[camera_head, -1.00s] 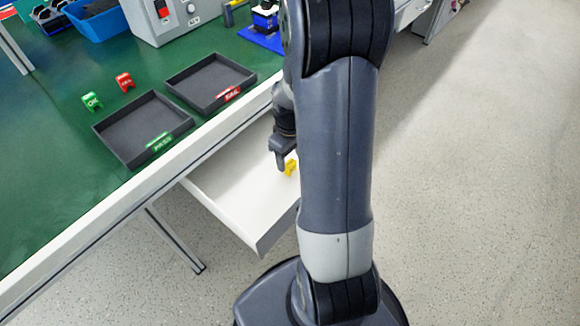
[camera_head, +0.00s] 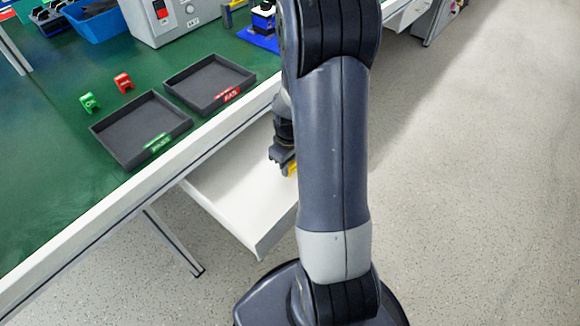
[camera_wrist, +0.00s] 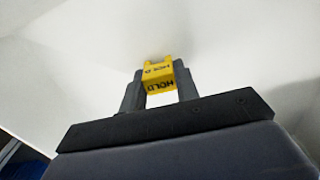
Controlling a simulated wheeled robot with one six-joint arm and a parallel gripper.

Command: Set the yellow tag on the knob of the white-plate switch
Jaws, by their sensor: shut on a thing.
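The yellow tag (camera_wrist: 158,80), marked HOLD, is between the two fingers of my gripper (camera_wrist: 158,75) in the wrist view. The fingers are shut on its sides. In the head view my gripper (camera_head: 284,166) is over the open white drawer (camera_head: 235,200), with a bit of the yellow tag (camera_head: 291,169) showing beside my arm. I cannot tell whether the tag still touches the drawer floor. I cannot make out a white-plate switch with a knob. A grey box (camera_head: 180,22) with a red switch on its front stands at the top, partly cut off.
On the green bench lie two dark trays, PASS (camera_head: 140,128) and FAIL (camera_head: 210,82). A green OK tag (camera_head: 89,102) and a red tag (camera_head: 123,83) stand left of them. A blue bin (camera_head: 96,24) is behind. The bench edge runs above the drawer. Floor at right is clear.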

